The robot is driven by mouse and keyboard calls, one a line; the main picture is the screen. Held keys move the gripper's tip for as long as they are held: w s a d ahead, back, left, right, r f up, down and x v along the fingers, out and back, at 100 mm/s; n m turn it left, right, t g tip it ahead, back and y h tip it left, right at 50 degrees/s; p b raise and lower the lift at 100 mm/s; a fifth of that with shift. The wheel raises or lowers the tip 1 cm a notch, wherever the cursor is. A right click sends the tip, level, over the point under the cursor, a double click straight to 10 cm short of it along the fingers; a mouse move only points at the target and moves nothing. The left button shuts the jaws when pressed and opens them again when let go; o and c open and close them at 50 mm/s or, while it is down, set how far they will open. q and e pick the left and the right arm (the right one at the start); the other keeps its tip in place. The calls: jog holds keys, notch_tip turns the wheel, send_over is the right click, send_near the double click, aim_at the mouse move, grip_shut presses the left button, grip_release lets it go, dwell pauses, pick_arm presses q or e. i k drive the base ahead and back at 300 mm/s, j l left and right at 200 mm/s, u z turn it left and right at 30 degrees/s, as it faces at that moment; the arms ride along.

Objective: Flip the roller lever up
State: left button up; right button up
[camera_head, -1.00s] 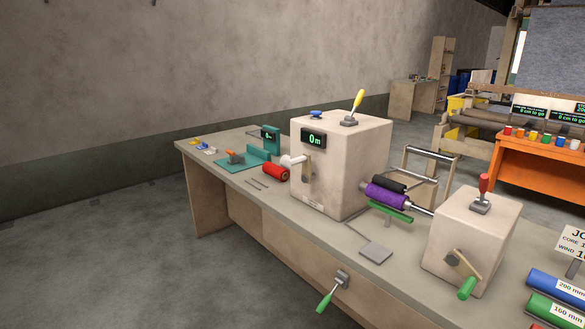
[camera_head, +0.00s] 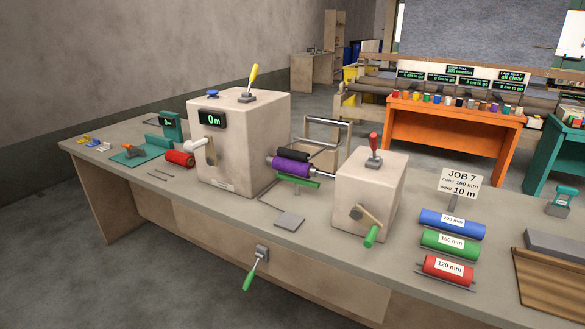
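No label marks which lever is the roller lever. A green-handled lever (camera_head: 250,276) hangs from a grey plate on the bench front, pointing down and slightly left. A yellow lever (camera_head: 252,77) stands tilted a little right on the large beige box (camera_head: 250,135). A red lever (camera_head: 373,146) stands almost upright on the smaller beige box (camera_head: 384,178). A purple roller (camera_head: 291,165) lies between the boxes, with a black roller (camera_head: 295,155) beside it and a green bar (camera_head: 298,181) below. Neither gripper is in view.
The bench (camera_head: 215,213) runs across the front. A crank with a green grip (camera_head: 371,235) sticks out from the smaller box. Blue (camera_head: 452,224), green (camera_head: 450,243) and red (camera_head: 448,268) cores lie at right by a JOB 7 sign (camera_head: 462,182). Open floor (camera_head: 95,280) lies at front left.

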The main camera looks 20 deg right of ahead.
aim_at(373, 138)
jog(key=u, duration=0.1)
jog(key=i+j+z, duration=0.1)
jog(key=i+j, duration=0.35)
jog(key=i, duration=0.15)
jog(key=z, duration=1.4)
